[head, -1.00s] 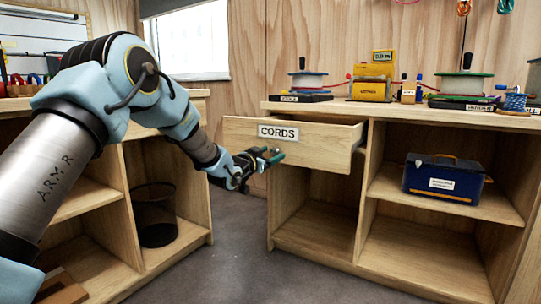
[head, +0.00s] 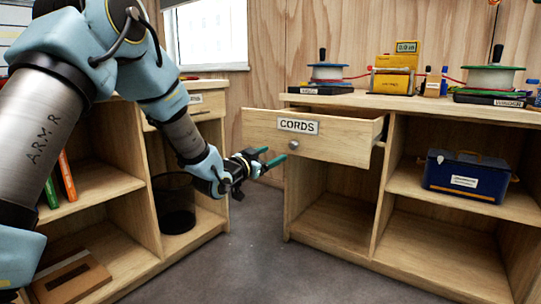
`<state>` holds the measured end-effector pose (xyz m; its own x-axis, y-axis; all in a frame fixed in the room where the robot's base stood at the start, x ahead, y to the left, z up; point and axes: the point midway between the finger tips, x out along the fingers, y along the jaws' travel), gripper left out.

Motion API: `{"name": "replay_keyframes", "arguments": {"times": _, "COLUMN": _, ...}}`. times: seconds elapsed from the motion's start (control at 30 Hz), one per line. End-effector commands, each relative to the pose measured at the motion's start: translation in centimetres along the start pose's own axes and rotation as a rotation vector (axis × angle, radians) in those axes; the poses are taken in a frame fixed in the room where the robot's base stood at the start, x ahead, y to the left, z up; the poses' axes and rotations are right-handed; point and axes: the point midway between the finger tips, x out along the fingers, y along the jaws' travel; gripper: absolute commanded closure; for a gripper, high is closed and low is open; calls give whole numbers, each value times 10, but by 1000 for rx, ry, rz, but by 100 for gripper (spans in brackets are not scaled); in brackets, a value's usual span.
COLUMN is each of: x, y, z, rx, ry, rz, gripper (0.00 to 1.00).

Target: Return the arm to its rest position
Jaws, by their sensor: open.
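My gripper (head: 268,161) is at the middle of the head view, with its green-tipped fingers apart and nothing between them. It is in front of and to the left of the drawer labelled CORDS (head: 262,130), clear of its round knob (head: 293,145). The drawer stands partly pulled out of the right-hand cabinet. My arm reaches in from the left side of the view and bends down to the gripper. The inside of the drawer is hidden from this angle.
A blue box (head: 466,177) sits on the right cabinet's shelf. Spools (head: 330,72) and a yellow device (head: 396,68) stand on its top. A dark mesh bin (head: 175,204) is in the left cabinet, behind my arm. Grey floor (head: 262,250) lies free between the cabinets.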

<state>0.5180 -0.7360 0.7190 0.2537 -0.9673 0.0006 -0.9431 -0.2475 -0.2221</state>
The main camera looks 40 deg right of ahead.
Motion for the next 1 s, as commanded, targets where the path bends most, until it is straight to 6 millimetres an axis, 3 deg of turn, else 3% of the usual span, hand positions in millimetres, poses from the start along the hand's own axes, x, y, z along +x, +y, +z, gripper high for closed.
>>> {"name": "replay_keyframes", "arguments": {"times": 0.5, "x": 0, "y": -1, "z": 1, "rx": 0, "ry": -3, "rz": -1, "gripper": 28}}
{"name": "replay_keyframes", "arguments": {"times": 0.57, "x": -4, "y": -7, "z": 3, "rx": -1, "ry": -18, "rz": -11, "gripper": 28}}
{"name": "replay_keyframes", "arguments": {"times": 0.67, "x": -20, "y": -31, "z": 14, "rx": -8, "ry": -94, "rz": -57, "gripper": 28}}
{"name": "replay_keyframes", "arguments": {"times": 0.77, "x": -56, "y": -72, "z": 35, "rx": -33, "ry": -234, "rz": -139, "gripper": 28}}
{"name": "replay_keyframes", "arguments": {"times": 0.9, "x": -134, "y": -129, "z": 70, "rx": -109, "ry": -472, "rz": -284, "gripper": 28}}
{"name": "replay_keyframes", "arguments": {"times": 1.0, "x": -198, "y": -156, "z": 92, "rx": -185, "ry": -634, "rz": -387, "gripper": 28}}
